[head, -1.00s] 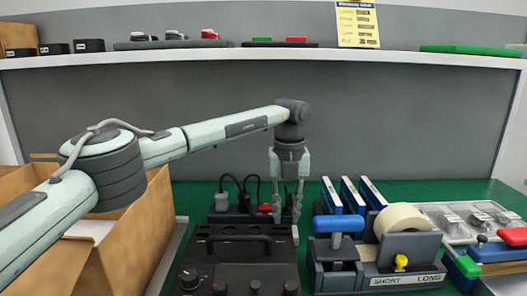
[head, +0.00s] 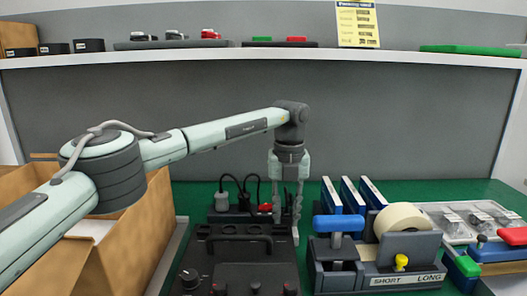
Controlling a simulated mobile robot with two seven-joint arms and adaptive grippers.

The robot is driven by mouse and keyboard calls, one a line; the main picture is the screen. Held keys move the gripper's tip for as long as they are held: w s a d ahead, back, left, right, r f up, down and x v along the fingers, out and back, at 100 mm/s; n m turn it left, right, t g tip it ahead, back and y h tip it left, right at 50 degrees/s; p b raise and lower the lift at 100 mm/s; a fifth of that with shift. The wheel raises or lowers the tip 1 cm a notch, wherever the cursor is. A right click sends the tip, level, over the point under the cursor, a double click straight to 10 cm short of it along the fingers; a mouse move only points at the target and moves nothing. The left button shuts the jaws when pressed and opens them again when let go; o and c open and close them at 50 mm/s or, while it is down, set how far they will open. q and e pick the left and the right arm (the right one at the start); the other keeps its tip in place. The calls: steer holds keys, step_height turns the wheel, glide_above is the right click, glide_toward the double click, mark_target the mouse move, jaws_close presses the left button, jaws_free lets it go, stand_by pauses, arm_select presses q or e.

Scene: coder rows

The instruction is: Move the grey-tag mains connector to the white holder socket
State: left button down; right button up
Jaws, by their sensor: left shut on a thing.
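My left gripper (head: 287,216) points straight down at the right rear of the black unit. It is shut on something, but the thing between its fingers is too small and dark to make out. A grey connector body (head: 222,202) with a black cable stands in the rear row, left of the gripper. A black connector (head: 244,201) stands beside it. A red part (head: 265,207) lies close to the left finger. No tag and no white holder socket can be told apart at this size. My right gripper is not in view.
The black unit (head: 245,247) has a raised handle and knobs in front. Right of the gripper stand blue-edged upright panels (head: 345,195), a tape roll (head: 403,218) and a SHORT/LONG block (head: 400,280). A cardboard box (head: 135,245) is at left. A shelf (head: 260,55) runs behind.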

arm_select(q)
steer(key=shift+f, duration=0.25)
stand_by(0.3)
steer(key=c, duration=1.3)
jaws_free()
steer(key=shift+o, duration=0.2)
steer(key=shift+r, duration=0.1)
